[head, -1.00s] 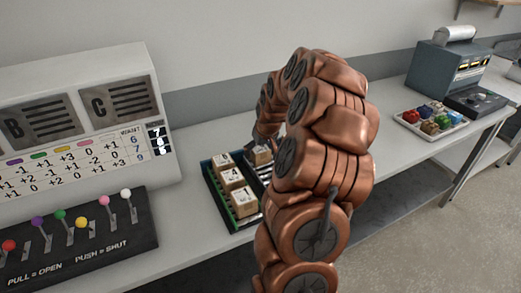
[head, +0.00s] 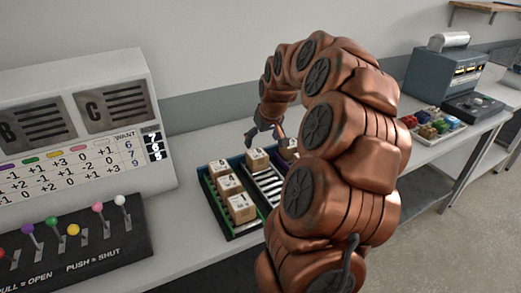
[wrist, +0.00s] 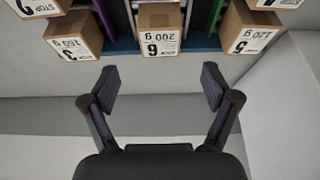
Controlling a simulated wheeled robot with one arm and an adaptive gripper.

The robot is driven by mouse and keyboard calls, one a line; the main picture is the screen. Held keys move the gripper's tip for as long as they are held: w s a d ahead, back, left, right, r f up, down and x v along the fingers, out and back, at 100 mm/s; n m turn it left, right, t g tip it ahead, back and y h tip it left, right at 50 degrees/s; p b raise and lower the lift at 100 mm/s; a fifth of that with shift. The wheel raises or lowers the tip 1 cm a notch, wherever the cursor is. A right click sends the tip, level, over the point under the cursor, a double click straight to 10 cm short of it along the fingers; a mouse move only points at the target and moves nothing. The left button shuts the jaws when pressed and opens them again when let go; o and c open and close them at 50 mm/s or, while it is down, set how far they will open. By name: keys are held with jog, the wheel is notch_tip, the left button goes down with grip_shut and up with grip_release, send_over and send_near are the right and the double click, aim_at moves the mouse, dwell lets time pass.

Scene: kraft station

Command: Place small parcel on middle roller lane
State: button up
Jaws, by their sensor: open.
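The parcel rack (head: 247,229) has roller lanes side by side. A small cardboard parcel (head: 257,160) sits at the far end of the middle roller lane (head: 268,187). In the wrist view this parcel (wrist: 159,45) is labelled 6 and 200 g. My gripper (head: 264,135) is above and beyond that parcel, and its fingers are apart. In the wrist view the open gripper (wrist: 160,88) is empty and clear of the parcel. Several parcels (head: 229,184) stand in the green left lane. A parcel (head: 288,147) in the purple right lane is partly hidden by my arm.
A machine with a number chart (head: 85,135) and a panel of coloured levers (head: 75,240) stand at the left. A tray of coloured items (head: 440,133) and a grey device (head: 445,78) stand at the right. The bench behind the rack is bare.

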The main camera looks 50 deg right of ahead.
jog(key=shift+v, duration=1.35)
jog(key=s+a+f+n+g+y, duration=0.1)
jog(key=s+a+n, duration=0.15)
jog(key=a, duration=1.05)
jog(key=s+a+n+g+y, duration=0.15)
jog(key=s+a, duration=0.25)
jog(key=a, duration=0.8)
jog(key=s+a+f+g, duration=0.2)
jog(key=s+a, duration=0.3)
jog(key=s, duration=0.4)
jog(key=s+a+f+g+h, duration=0.1)
jog(key=s+a+f, duration=0.2)
jog(key=s, duration=0.7)
jog(key=a, duration=0.2)
jog(key=shift+s+a+g, duration=0.2)
jog(key=shift+a+g, duration=0.15)
